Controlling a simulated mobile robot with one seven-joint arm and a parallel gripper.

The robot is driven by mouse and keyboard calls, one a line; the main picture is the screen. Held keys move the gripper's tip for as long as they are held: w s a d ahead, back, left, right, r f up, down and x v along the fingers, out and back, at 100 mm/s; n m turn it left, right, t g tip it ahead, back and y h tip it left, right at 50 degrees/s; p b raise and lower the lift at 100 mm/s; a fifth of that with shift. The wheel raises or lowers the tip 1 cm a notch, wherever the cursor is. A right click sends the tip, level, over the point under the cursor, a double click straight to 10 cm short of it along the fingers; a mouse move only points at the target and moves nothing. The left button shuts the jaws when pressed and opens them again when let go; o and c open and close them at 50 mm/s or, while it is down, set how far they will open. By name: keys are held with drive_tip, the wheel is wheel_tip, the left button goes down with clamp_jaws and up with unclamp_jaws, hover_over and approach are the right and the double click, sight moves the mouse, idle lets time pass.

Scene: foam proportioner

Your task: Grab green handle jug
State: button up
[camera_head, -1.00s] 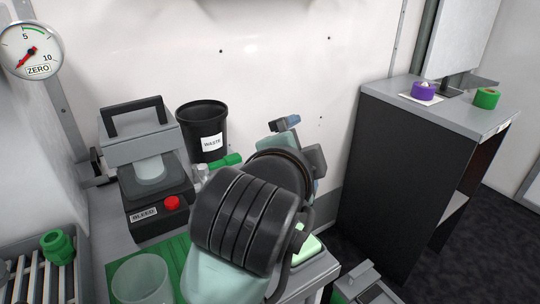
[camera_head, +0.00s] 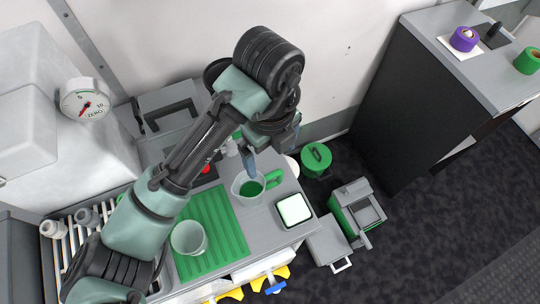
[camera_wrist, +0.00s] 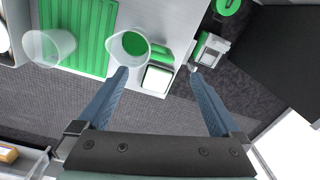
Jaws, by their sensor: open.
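The green-handled jug (camera_head: 246,190) is a clear jug with green inside it. It stands upright on the grey counter, at the right edge of the green mat, with its green handle (camera_head: 272,180) pointing right. In the wrist view the jug (camera_wrist: 117,50) is at the top, left of centre, beyond the left finger's tip, with its handle (camera_wrist: 160,51) to its right. My gripper (camera_wrist: 157,73) is open and empty, its two blue fingers wide apart. In the head view my gripper (camera_head: 262,155) hangs above and just behind the jug; a gap to the jug is hard to judge.
A second clear cup (camera_head: 188,238) stands on the green mat (camera_head: 222,232). A white-topped scale (camera_head: 294,209) sits right of the jug. Right of the counter, a green-lidded container (camera_head: 316,160) and grey-green box (camera_head: 358,212) are lower down. A dark cabinet (camera_head: 400,105) stands farther right.

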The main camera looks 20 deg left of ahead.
drive_tip(key=b, duration=0.2)
hover_over(273, 185)
drive_tip(key=f, duration=0.7)
drive_tip(key=shift+s+a, duration=0.2)
drive_tip(key=shift+a, duration=0.1)
drive_tip(key=shift+w+d+f+p, duration=0.15)
drive_tip(key=shift+f+p, duration=0.1)
drive_tip(key=shift+f, duration=1.2)
drive_tip(key=shift+w+d+f+p, duration=0.1)
drive_tip(key=shift+f+p, duration=0.1)
drive_tip(key=shift+f, duration=1.25)
clamp_jaws()
drive_tip(key=shift+r, duration=0.1)
drive_tip(key=shift+r, duration=4.9)
